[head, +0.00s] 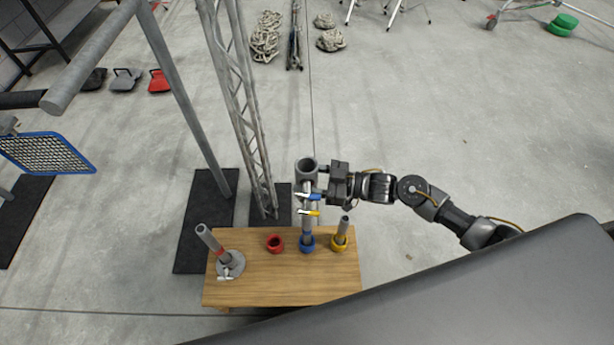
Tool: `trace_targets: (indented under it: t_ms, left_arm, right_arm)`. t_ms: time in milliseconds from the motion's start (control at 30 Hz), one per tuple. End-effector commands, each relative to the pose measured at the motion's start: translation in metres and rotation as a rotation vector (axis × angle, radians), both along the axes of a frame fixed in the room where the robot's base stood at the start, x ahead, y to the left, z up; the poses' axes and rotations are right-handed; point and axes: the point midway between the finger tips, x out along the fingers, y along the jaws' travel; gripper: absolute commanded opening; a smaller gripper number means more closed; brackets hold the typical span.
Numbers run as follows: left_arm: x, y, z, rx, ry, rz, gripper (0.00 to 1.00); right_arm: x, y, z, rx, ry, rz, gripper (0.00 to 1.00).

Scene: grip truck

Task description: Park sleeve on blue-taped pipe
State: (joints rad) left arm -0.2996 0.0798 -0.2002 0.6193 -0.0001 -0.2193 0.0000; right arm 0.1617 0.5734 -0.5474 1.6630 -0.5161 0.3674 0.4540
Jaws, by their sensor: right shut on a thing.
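The grey sleeve (307,168), a short open-topped tube, is upright above the wooden table (270,291). My right gripper (323,184) comes in from the right and is shut on it. A blue lever and a yellow lever stick out at its lower part. The blue-taped pipe (307,235) stands in a blue ring (307,245) directly below the sleeve. Sleeve and pipe line up in this view, but I cannot tell whether the sleeve is around the pipe's top or above it. My left gripper is not in view.
A red-taped pipe (210,240) tilts on a round base at the table's left. A lattice truss (241,110) and a pole rise behind. Open floor lies right.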

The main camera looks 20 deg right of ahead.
Motion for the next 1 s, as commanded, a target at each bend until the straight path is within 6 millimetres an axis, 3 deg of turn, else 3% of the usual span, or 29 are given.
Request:
trace_targets:
  t_ms: [400, 1000]
  left_arm:
    - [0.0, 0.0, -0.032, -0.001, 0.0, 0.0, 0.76]
    - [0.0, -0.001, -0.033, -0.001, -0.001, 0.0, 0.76]
  right_arm:
    - [0.0, 0.0, -0.032, 0.002, -0.003, 0.0, 0.1]
    - [0.001, 0.0, -0.034, 0.002, -0.002, 0.0, 0.1]
